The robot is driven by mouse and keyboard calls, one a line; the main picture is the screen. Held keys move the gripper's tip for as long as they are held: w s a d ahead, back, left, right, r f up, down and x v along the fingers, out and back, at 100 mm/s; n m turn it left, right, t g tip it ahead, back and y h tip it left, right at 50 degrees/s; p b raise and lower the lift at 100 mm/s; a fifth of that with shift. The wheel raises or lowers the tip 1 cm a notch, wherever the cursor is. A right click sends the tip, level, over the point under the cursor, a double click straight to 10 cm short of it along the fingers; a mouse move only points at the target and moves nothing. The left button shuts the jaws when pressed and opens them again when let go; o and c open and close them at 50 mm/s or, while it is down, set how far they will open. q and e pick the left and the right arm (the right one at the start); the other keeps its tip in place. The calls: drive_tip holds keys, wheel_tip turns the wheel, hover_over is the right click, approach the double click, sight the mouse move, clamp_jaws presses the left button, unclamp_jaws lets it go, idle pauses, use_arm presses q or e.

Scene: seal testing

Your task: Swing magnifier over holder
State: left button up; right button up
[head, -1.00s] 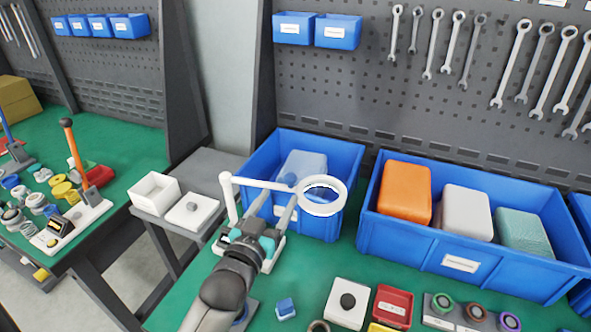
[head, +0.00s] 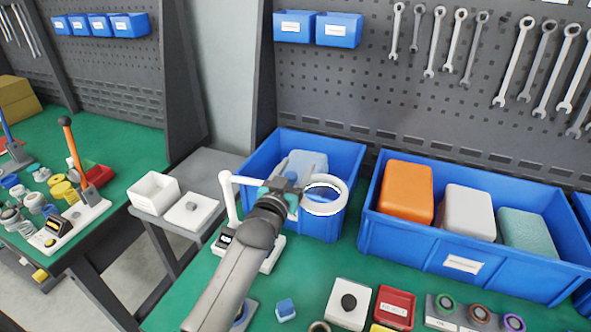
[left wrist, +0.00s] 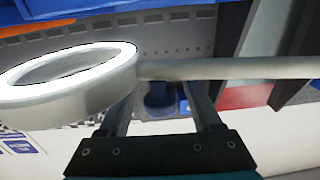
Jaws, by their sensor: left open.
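The magnifier is a white ring lamp (head: 341,199) on a thin white arm, rising from a white post (head: 229,198) at the back left of the green table. Its ring hangs in front of the left blue bin. My left gripper (head: 300,172) is open at the magnifier's arm, just left of the ring, and hides part of it. In the left wrist view the ring (left wrist: 100,85) fills the left, and the arm crosses by my two finger ends; I cannot tell if they touch. A grey holder with coloured rings (head: 455,316) sits at the front right. My right gripper is out of view.
Blue bins with sponges (head: 463,265) stand along the back.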

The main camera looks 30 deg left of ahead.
use_arm(q)
clamp_jaws()
idle(0.5)
idle(0.9)
